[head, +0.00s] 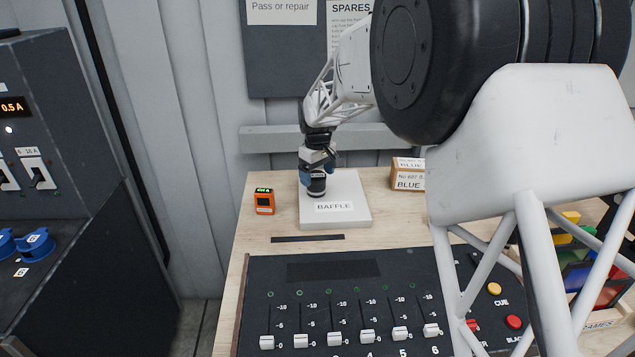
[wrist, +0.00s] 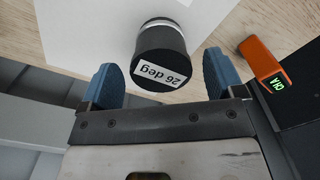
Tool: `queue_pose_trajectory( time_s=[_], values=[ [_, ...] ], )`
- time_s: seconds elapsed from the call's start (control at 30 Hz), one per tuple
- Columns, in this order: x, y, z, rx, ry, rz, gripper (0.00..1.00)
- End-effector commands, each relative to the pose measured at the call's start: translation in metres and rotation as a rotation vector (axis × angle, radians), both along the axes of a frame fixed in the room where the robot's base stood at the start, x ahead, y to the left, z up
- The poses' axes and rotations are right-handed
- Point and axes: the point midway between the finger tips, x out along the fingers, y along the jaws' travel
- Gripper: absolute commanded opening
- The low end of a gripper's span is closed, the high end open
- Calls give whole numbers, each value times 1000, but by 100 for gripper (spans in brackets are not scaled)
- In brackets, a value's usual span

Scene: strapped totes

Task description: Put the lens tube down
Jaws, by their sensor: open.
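The lens tube is a black cylinder with a pale ring and a "26 deg" label on its end face; it shows in the wrist view (wrist: 161,55) and low under the gripper in the head view (head: 316,188). It appears to stand upright on the white slab marked BAFFLE (head: 350,212). My gripper (head: 317,180) is directly above it, pointing down. In the wrist view its blue fingers (wrist: 161,75) are open, one on each side of the tube's near end, with a gap on both sides. The tube's base contact is hard to see.
An orange meter (head: 264,201) stands just left of the slab. A cardboard box marked BLUE (head: 407,180) is to the right. A dark strip (head: 307,239) and a fader console (head: 335,270) lie in front. Bare wood surrounds the slab.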

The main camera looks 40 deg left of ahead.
Motion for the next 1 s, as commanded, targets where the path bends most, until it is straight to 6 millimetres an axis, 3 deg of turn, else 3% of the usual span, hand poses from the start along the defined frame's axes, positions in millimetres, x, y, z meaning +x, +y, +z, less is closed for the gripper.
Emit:
queue_pose_trajectory(
  time_s=[0.2,0.5,1.0],
  values=[
    [0,0,38,3,-2,0,88],
    [0,0,71,1,-1,0,88],
    [0,0,78,1,-1,0,88]
  ],
)
